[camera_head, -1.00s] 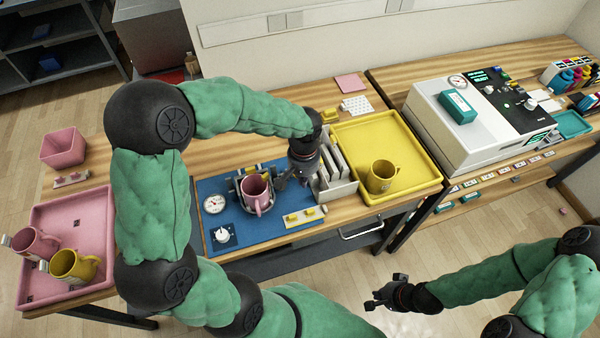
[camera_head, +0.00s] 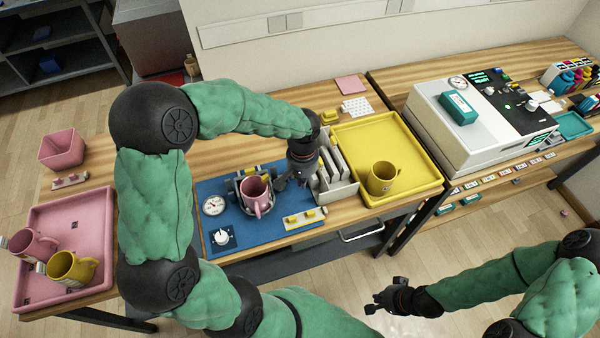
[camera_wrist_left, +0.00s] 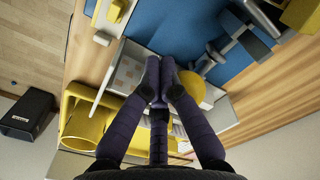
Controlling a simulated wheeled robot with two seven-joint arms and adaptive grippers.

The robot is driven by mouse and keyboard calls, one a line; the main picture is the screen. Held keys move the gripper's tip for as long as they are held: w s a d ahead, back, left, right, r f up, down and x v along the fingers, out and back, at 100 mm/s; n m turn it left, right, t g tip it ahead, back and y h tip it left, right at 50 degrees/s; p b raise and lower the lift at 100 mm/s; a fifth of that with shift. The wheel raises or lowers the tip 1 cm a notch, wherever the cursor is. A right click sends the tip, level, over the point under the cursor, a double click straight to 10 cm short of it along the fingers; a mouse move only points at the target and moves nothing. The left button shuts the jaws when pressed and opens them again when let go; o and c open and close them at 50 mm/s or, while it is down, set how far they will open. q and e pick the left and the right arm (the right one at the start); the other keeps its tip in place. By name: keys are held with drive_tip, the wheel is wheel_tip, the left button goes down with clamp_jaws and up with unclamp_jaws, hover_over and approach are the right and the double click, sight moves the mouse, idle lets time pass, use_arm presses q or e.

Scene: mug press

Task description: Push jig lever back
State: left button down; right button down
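The jig (camera_head: 241,190) stands on a blue mat (camera_head: 262,224) and holds a pink mug (camera_head: 254,190). My left gripper (camera_head: 281,184) is low, just right of the mug. In the left wrist view its fingers (camera_wrist_left: 161,68) are together and look shut, with nothing seen between them. A yellow rounded piece (camera_wrist_left: 204,91), which looks like the lever's knob, is right beside the fingers; contact cannot be told. The lever is hidden by my gripper in the head view. My right gripper (camera_head: 384,296) is open and empty, away from the bench in front.
A grey rack (camera_head: 338,184) stands close to the right of my left gripper. A yellow tray (camera_head: 420,172) with a yellow mug (camera_head: 382,178) is beyond it. A dial gauge (camera_head: 214,205) is on the mat's left. A pink tray (camera_head: 92,215) with two mugs is far left.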

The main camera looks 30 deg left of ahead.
use_arm(q)
drive_tip(key=w+a+p, duration=0.1)
drive_tip(key=w+a, duration=0.5)
drive_tip(key=a, duration=0.1)
drive_tip(key=shift+w+a, duration=0.35)
drive_tip(key=shift+a, duration=0.05)
idle(1.5)
wheel_tip(320, 180, up, 7)
drive_tip(key=p, duration=0.5)
drive_tip(key=shift+s+d, duration=0.4)
drive_tip(key=shift+d, duration=0.05)
idle(0.6)
